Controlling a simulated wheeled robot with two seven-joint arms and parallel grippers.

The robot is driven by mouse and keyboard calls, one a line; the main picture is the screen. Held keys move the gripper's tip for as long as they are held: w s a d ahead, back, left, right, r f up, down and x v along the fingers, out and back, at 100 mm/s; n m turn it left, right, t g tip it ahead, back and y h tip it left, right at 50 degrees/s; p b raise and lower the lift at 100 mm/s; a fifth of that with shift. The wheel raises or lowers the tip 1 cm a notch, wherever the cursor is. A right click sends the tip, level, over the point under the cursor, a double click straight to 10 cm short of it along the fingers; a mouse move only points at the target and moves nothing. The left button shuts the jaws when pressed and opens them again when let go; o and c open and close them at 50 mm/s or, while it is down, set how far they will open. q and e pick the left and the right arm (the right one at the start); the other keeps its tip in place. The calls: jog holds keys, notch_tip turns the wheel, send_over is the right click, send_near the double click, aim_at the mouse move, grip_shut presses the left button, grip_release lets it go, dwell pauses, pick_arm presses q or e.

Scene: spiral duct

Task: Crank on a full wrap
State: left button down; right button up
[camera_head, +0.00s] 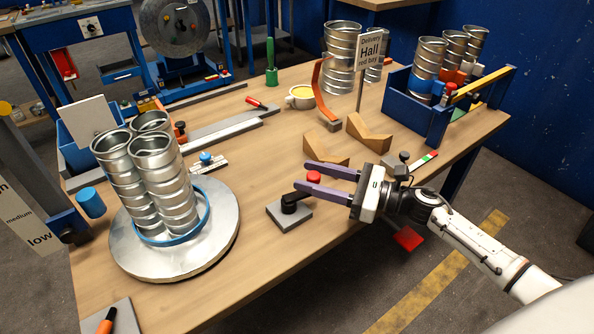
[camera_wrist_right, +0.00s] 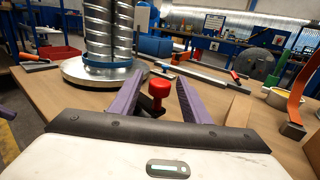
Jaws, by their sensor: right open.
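A crank with a red knob (camera_head: 314,177) and a black arm (camera_head: 297,200) sits on a small grey base plate (camera_head: 288,214) near the table's front edge. My right gripper (camera_head: 302,178) is open, its purple fingers reaching left around the knob. In the right wrist view the red knob (camera_wrist_right: 159,89) stands between the two fingertips (camera_wrist_right: 156,92), with no clear contact visible. Left of the crank, a round metal turntable (camera_head: 200,240) carries several upright spiral ducts (camera_head: 178,185) with a blue band (camera_head: 205,213) around them near the bottom. My left gripper is not in view.
Wooden V-blocks (camera_head: 368,133) stand behind my right gripper. A blue crate (camera_head: 405,105) with banded ducts is at the back right, near a sign (camera_head: 372,50). A blue cylinder (camera_head: 90,203) is left of the turntable. An orange-handled tool (camera_head: 107,320) lies at the front left.

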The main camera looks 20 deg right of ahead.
jog(key=shift+x, duration=2)
grip_shut()
